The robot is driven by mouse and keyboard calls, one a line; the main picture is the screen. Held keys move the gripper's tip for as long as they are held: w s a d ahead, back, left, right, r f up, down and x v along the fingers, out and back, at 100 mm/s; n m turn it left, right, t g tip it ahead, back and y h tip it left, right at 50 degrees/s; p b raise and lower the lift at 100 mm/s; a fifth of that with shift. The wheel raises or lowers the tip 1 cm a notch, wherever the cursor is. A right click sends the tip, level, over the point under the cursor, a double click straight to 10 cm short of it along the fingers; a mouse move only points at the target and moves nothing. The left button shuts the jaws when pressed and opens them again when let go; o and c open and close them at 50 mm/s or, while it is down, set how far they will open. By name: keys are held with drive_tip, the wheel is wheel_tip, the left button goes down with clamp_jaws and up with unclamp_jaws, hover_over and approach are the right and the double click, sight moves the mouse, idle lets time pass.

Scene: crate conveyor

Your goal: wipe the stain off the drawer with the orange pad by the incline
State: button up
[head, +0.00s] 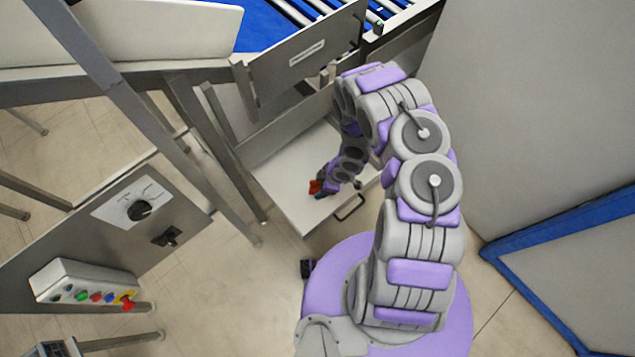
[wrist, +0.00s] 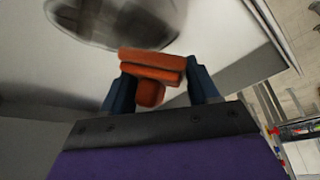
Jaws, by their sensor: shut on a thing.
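My gripper (head: 318,189) is inside the open drawer (head: 283,158), low over its pale floor. In the wrist view my gripper (wrist: 160,88) is shut on the orange pad (wrist: 150,66), which sits between the two dark fingers. The pad (head: 314,186) shows as a small orange patch in the head view. A dark grey, smeared stain (wrist: 115,18) lies on the pale drawer surface (wrist: 225,35) just beyond the pad in the wrist view. I cannot tell whether the pad touches the surface. The stain is not visible in the head view.
The drawer has a handle (head: 350,208) at its front. A metal panel with a label (head: 305,55) stands above it, by the roller conveyor (head: 300,12). A control box with buttons (head: 85,287) is at lower left. A blue-edged panel (head: 560,260) is at right.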

drive_tip(key=shift+s+d+r+b, duration=0.1)
drive_tip(key=shift+s+d+b, duration=0.65)
drive_tip(key=shift+s, duration=0.25)
drive_tip(key=shift+s+d+b, duration=0.65)
drive_tip(key=shift+s+d, duration=0.05)
drive_tip(key=shift+s, duration=0.25)
drive_tip(key=shift+r, duration=0.1)
drive_tip(key=shift+r+p, duration=2.35)
drive_tip(key=shift+r, duration=0.6)
wheel_tip(320, 180, up, 3)
drive_tip(key=shift+p, duration=1.25)
